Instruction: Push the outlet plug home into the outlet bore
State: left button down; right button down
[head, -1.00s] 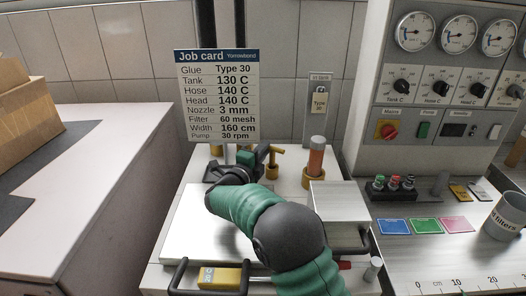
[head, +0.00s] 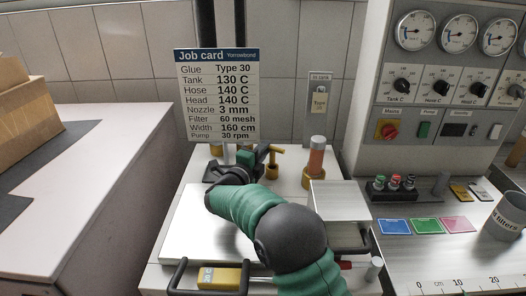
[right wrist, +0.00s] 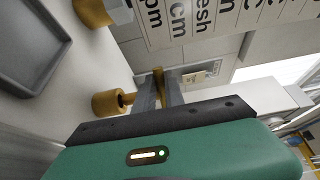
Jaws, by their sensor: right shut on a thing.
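The outlet plug (head: 276,154) is a brass T-shaped piece, upright on the white machine top behind the steel lid. Its stem goes down to a brass collar (head: 272,174), which looks like the outlet bore. My right gripper (head: 264,151) reaches it from the left. In the right wrist view the fingers (right wrist: 160,94) are shut on the plug's crossbar (right wrist: 158,76). The brass collar (right wrist: 108,103) is beside them, with a short piece of stem showing between. How deep the stem sits inside is hidden. My left gripper is not in view.
An orange cylinder in a brass base (head: 316,160) stands to the right of the plug. A raised steel box (head: 340,199) is nearer. The job card (head: 216,95) stands behind my gripper. Black handles (head: 180,270) and a yellow block (head: 219,277) are in front.

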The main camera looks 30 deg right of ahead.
dwell(0.5)
jog(key=shift+f+b, duration=1.1)
jog(key=c, duration=1.3)
grip_release()
jog(key=shift+f, duration=0.1)
jog(key=shift+c, duration=0.2)
